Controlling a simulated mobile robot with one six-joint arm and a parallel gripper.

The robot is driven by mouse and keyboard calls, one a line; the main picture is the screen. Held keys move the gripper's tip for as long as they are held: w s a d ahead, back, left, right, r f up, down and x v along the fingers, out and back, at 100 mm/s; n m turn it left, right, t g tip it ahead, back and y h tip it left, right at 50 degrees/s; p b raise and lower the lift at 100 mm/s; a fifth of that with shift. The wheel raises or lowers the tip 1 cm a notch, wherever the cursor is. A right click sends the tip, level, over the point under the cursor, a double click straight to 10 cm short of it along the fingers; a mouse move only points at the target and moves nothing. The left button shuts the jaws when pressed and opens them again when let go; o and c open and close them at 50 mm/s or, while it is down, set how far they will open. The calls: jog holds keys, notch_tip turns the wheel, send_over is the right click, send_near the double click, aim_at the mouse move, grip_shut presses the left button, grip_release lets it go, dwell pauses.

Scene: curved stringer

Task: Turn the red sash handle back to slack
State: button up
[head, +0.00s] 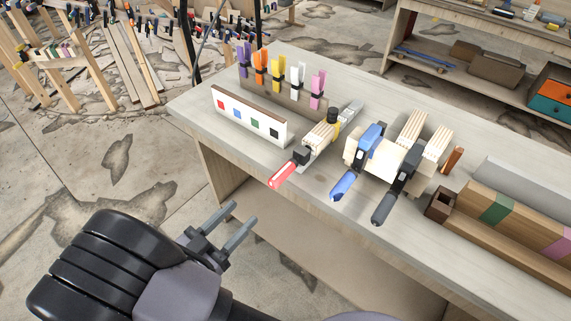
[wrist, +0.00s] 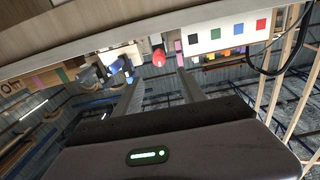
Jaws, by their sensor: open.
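The red sash handle (head: 283,174) sticks out over the front edge of the workbench, at the near end of a sash clamp with a black head (head: 302,154). Its bar runs back along a pale wood piece (head: 320,134). My gripper (head: 245,216) is open and empty, in front of and below the bench edge, apart from the handle. In the wrist view the red handle's end (wrist: 158,58) shows beyond and between my two fingers (wrist: 160,88). How far the handle is turned cannot be told.
A blue handle (head: 343,185) and a dark grey handle (head: 384,207) stick out to the right of the red one. A white board with colored squares (head: 248,116) stands to its left. Colored spring clamps (head: 278,72) stand behind. The floor before the bench is clear.

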aim_at(279, 177)
jog(key=b+x, duration=0.2)
jog(key=x, duration=1.3)
jog(key=shift+d, duration=0.1)
grip_shut()
